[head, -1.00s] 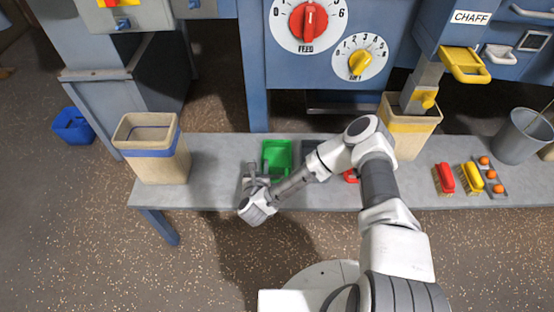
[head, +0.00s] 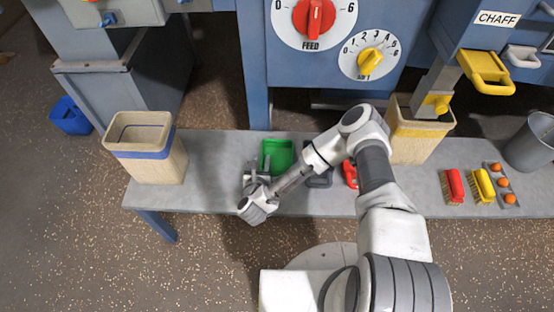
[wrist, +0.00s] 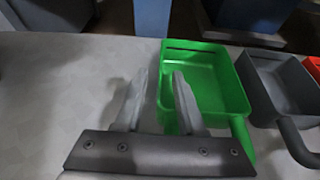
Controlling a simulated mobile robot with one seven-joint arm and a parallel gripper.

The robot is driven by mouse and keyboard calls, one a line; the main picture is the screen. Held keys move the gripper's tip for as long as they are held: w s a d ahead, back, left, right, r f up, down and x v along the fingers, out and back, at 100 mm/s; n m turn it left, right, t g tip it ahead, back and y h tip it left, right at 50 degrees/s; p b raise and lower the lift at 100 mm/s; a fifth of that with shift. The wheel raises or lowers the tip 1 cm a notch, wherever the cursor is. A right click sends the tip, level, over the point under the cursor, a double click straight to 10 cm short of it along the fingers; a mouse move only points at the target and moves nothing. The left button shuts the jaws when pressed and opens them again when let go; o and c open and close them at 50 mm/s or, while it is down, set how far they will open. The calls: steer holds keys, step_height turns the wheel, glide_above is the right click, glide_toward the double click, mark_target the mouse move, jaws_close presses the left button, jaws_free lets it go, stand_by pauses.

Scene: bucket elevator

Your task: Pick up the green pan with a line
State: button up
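The green pan (head: 277,153) sits on the grey bench, just right of my gripper. In the wrist view the green pan (wrist: 205,83) is an open scoop with a dark line on its far wall. Its handle (wrist: 240,142) points toward me at the right. My gripper (head: 257,168) is low over the bench, at the pan's left.
A dark grey pan (wrist: 280,85) stands close right of the green one. A red item (head: 350,174) is further right. A blue-banded bin (head: 148,150) stands at the bench's left. Two brushes (head: 453,186) (head: 482,186) lie at the right.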

steer(key=shift+w, duration=0.15)
jaws_close()
stand_by(1.5)
